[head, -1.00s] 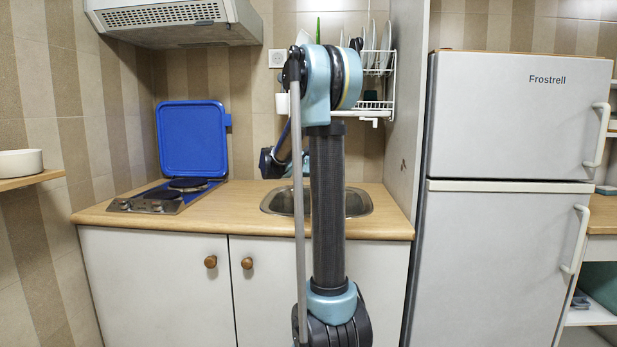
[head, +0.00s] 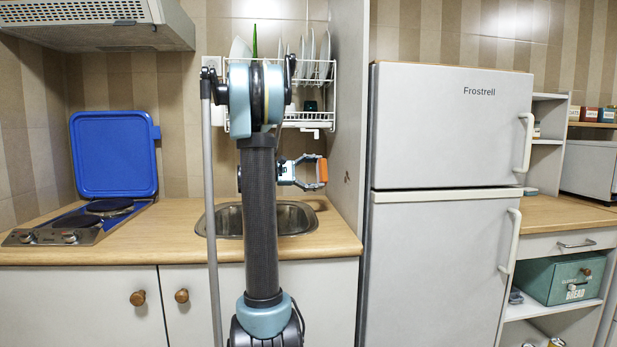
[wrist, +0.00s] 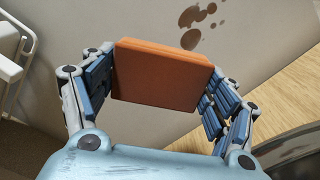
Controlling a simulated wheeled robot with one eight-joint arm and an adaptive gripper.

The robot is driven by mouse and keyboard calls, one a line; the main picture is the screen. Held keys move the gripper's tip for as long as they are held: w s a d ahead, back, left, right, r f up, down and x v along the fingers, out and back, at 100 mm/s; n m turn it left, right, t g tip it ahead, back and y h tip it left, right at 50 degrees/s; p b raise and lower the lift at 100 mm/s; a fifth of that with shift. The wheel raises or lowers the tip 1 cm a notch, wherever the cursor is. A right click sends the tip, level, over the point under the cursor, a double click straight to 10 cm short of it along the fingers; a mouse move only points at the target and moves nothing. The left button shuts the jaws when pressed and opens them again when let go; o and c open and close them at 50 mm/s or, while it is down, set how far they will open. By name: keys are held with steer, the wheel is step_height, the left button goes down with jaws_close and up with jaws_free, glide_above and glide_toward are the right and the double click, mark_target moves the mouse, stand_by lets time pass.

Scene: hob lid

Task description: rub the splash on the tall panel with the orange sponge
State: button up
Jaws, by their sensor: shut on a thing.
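The orange sponge (wrist: 160,76) is held between the two blue-padded fingers of my gripper (wrist: 158,88), which is shut on it. In the head view my gripper (head: 306,173) is above the sink, with the sponge (head: 323,170) pointing right towards the tall panel (head: 350,80). The brown splash (wrist: 192,26) shows on the panel in the wrist view as several blotches, just beyond the sponge's far edge; the sponge may hide part of it. In the head view a small dark mark (head: 347,178) shows on the panel. I cannot tell whether the sponge touches the panel.
The sink (head: 290,215) lies below my gripper in the wooden worktop (head: 180,225). A dish rack (head: 310,95) with plates hangs above, close to the panel. The hob with its blue lid (head: 113,155) raised is at left. A fridge (head: 450,130) stands right of the panel.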

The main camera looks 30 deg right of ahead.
mark_target(351, 178)
steer(key=shift+x, duration=2.2)
steer(key=shift+x, duration=0.95)
steer(key=shift+f, duration=0.1)
steer(key=shift+s+a, duration=0.25)
steer(key=shift+s, duration=0.35)
steer(key=shift+s+a, duration=0.25)
steer(key=shift+s, duration=0.35)
steer(key=shift+s+a, duration=0.25)
steer(key=shift+s, duration=0.35)
steer(key=shift+s+a, duration=0.4)
steer(key=shift+s, duration=0.8)
steer(key=shift+s+a, duration=0.35)
steer(key=shift+s, duration=0.85)
steer(key=shift+s+a, duration=0.4)
steer(key=shift+s, duration=0.8)
steer(key=shift+c, duration=0.4)
steer(key=shift+w+d, duration=0.65)
steer(key=shift+w, duration=1.15)
steer(key=shift+w+d, duration=0.65)
steer(key=shift+w, duration=1.15)
steer(key=shift+w+d, duration=0.65)
steer(key=shift+w, duration=1.15)
